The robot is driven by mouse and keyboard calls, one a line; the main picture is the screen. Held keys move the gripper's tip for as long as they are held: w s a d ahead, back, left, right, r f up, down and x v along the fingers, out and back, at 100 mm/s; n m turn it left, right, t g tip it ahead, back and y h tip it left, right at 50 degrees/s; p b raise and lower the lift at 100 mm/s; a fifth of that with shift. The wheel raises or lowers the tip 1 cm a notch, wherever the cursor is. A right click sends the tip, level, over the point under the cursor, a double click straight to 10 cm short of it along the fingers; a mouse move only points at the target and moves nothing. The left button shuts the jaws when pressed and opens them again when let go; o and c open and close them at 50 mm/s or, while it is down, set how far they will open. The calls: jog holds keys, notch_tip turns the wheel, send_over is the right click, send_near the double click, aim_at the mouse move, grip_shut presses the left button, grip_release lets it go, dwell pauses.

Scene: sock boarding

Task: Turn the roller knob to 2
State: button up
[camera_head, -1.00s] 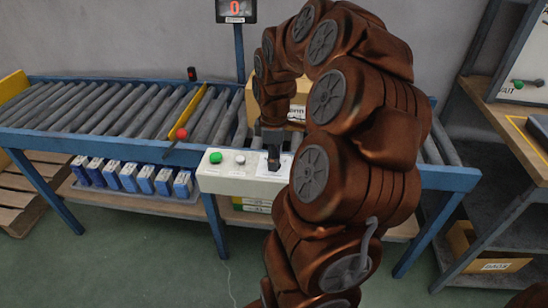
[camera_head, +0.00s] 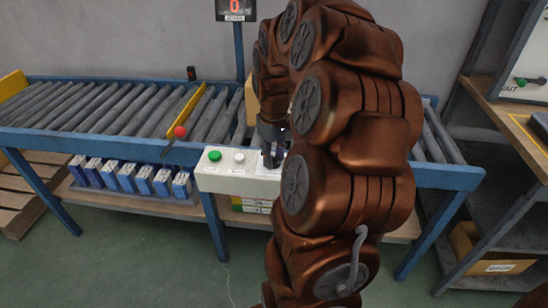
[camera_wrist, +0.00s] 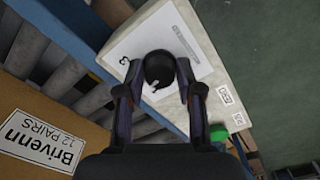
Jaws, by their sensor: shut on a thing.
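The roller knob (camera_wrist: 158,66) is a round black knob on a white label plate of the pale control box (camera_head: 235,184). A small white mark shows at its lower edge in the wrist view. A printed 3 (camera_wrist: 124,61) shows beside the knob; the other numbers are hidden or unreadable. My gripper (camera_wrist: 160,76) is shut on the knob, one finger on each side. In the head view my gripper (camera_head: 272,156) is over the right part of the control box and hides the knob.
A green button (camera_head: 215,156) and a white button (camera_head: 239,158) sit left on the box. A display (camera_head: 235,8) shows a red 0. A red-tipped lever (camera_head: 180,132) stands by the roller conveyor (camera_head: 90,105). A cardboard box (camera_wrist: 40,125) lies on the rollers.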

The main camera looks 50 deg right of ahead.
aim_at(274, 158)
jog(key=shift+m, duration=0.9)
jog(key=o, duration=1.2)
notch_tip(274, 158, up, 12)
dwell(0.5)
